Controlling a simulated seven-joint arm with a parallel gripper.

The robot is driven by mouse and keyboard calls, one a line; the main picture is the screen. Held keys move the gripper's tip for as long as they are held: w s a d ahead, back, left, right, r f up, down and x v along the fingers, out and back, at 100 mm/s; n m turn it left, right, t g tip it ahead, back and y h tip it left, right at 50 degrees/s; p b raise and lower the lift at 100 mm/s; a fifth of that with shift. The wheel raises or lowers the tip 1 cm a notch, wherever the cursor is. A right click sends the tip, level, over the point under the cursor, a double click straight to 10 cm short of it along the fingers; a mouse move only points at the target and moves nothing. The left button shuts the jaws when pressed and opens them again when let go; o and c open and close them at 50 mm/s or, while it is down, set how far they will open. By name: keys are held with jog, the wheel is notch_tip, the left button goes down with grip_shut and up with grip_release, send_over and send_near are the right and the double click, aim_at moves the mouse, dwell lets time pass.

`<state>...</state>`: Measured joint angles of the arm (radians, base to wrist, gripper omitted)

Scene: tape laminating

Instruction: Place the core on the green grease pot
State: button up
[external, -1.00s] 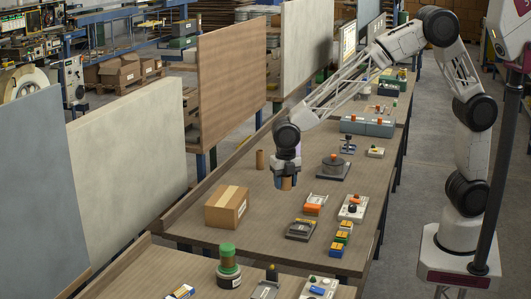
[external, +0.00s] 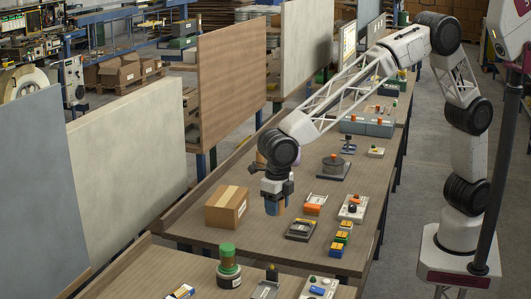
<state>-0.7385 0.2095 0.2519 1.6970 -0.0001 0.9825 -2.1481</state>
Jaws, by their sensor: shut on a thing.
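The green grease pot (external: 229,268) stands upright on the near table, in front of and left of my gripper. It has a dark body with a pale label, a green top and a brown band below that top. My gripper is well apart from the pot.
A cardboard box (external: 227,207) stands just left of my gripper. A round dark weight on a base (external: 333,167) stands behind. A gap separates the two tables.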

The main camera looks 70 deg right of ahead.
jog(key=shift+n, duration=0.6)
jog(key=shift+s+a+r, duration=0.15)
jog(key=shift+s+a, duration=0.2)
jog(key=shift+a, duration=0.35)
jog(key=shift+s+a+r, duration=0.1)
jog(key=shift+s+a, duration=0.25)
jog(key=shift+a, duration=0.35)
jog(key=shift+s+a+r, duration=0.15)
jog(key=shift+s+a, duration=0.2)
jog(key=shift+a, duration=0.35)
jog(key=shift+w+a, duration=0.1)
send_over(227, 246)
jog(key=shift+f, duration=0.75)
jog(key=shift+f, duration=0.1)
jog(key=shift+f, duration=1.65)
jog(key=shift+f, duration=0.15)
jog(key=o, duration=0.9)
